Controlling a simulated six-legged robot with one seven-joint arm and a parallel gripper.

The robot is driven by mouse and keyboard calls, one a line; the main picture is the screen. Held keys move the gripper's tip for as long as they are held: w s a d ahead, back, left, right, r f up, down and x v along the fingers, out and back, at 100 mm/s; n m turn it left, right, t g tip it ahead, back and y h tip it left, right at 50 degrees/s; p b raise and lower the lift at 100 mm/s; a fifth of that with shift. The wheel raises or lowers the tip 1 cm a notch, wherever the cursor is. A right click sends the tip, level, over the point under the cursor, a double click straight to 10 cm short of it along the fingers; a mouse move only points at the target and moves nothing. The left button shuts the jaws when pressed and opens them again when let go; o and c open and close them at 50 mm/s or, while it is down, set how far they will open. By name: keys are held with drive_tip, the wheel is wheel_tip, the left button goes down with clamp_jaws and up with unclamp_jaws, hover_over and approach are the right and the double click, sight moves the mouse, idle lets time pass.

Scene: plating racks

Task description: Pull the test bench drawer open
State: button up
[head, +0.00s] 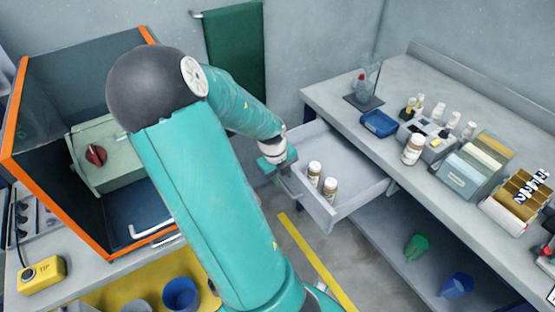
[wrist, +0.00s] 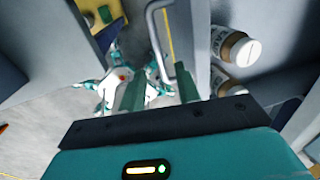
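The test bench drawer (head: 355,190) stands pulled out from under the bench top in the head view, with two brown bottles with white caps (head: 322,182) inside. Its wall also shows at the right of the wrist view (wrist: 275,75). My gripper (head: 290,168) is at the drawer's front face. In the wrist view my gripper (wrist: 160,88) has its two green fingers apart, with the light metal drawer handle (wrist: 157,45) reaching into the gap between them. Clear space shows around the bar, and I cannot tell whether a finger touches it. In the head view my arm hides the handle.
The bench top (head: 330,95) holds a blue tray (head: 379,123), several small bottles and racks. A lower shelf (head: 400,265) holds a green cup and a blue cup. An orange-edged cabinet (head: 18,105) stands at left. Grey floor with a yellow line (head: 310,258) lies before the drawer.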

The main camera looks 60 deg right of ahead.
wheel_tip(320, 180, up, 9)
drive_tip(key=a, duration=0.1)
drive_tip(key=shift+w+a, duration=0.25)
drive_tip(key=shift+w, duration=0.15)
drive_tip(key=shift+s, duration=0.15)
idle(0.4)
